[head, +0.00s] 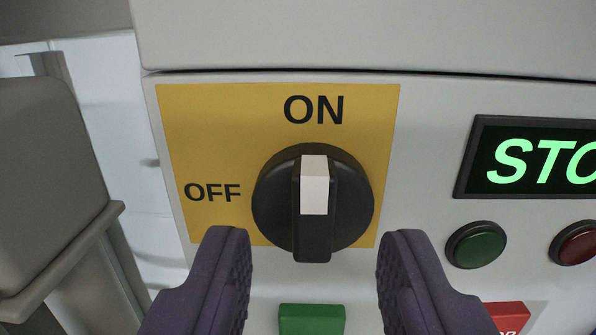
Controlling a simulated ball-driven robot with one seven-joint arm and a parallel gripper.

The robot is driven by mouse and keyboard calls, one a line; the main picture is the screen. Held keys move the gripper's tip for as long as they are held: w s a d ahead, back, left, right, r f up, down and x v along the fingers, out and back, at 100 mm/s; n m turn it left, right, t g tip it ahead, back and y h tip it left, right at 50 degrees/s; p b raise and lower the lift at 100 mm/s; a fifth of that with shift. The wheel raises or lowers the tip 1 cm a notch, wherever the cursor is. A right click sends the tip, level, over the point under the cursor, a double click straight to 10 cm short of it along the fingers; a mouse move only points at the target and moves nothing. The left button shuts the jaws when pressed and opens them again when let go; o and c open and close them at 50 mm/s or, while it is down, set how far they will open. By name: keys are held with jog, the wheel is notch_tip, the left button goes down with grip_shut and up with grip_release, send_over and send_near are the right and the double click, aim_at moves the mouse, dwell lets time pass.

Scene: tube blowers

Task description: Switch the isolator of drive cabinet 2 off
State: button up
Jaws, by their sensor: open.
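The isolator is a black rotary knob (282,205) on a yellow plate (215,130) on the cabinet's light grey front. Its raised grip stands vertical, and the white marker (315,185) on it points up to the ON label. The OFF label is on the plate to the left of the knob. My gripper (314,245) is open, with one dark finger low to the left of the knob and one low to the right. No cabinet number shows.
A display (540,160) with green letters "STO", cut off by the frame edge, is at the right. Below it are a dark green button (476,245) and a dark red button (574,243). A green block (311,319) and a red one (507,317) show at the bottom. A grey box-like body (45,180) stands at the left.

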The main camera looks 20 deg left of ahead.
aim_at(313, 215)
jog(key=shift+x, duration=1.4)
jog(key=shift+c, duration=0.2)
grip_shut()
